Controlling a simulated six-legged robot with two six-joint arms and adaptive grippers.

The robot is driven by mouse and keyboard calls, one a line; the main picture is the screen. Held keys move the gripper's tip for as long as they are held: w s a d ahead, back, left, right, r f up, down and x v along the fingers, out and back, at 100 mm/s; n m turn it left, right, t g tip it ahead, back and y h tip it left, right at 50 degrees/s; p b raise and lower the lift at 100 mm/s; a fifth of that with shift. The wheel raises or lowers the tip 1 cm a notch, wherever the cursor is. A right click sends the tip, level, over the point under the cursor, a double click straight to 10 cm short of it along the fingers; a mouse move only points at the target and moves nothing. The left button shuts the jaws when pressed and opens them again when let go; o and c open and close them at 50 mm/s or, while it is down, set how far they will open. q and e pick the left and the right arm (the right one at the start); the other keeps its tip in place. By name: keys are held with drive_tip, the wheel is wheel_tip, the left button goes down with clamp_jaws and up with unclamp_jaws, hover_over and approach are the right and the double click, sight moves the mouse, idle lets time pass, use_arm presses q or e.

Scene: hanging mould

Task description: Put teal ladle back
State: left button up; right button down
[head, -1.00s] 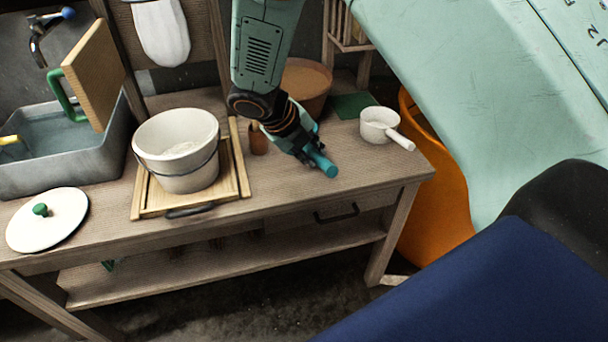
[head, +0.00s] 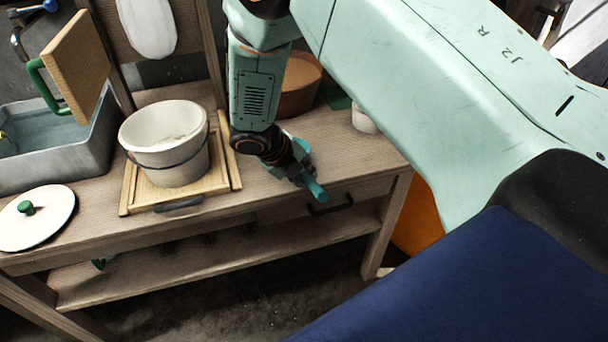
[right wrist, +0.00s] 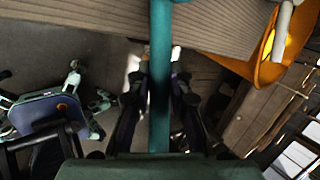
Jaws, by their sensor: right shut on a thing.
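My right gripper (head: 302,174) is shut on the teal ladle (head: 316,190) and holds it at the front edge of the wooden bench, above the drawer handle. In the right wrist view the ladle (right wrist: 160,60) is a straight teal rod running up between the two dark fingers of the right gripper (right wrist: 160,98). My left gripper is in neither view.
A white bucket (head: 160,150) stands on a wooden tray (head: 133,197) left of the gripper. A white lid (head: 55,222) lies farther left, near a grey sink (head: 60,165). A brown pot (head: 300,85) stands behind. An orange bin (head: 415,220) is at the bench's right end.

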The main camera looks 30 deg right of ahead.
drive_tip(key=c, duration=1.5)
unclamp_jaws()
drive_tip(key=shift+a, duration=0.15)
drive_tip(key=shift+c, duration=0.2)
drive_tip(key=o, duration=0.3)
drive_tip(key=shift+f, duration=0.1)
drive_tip(key=shift+r, duration=0.35)
drive_tip(key=p+v, duration=0.2)
drive_tip(key=p, duration=0.1)
drive_tip(key=p+v, duration=0.9)
drive_tip(key=p, duration=0.2)
drive_tip(key=shift+a+r, duration=0.15)
drive_tip(key=shift+r, duration=0.15)
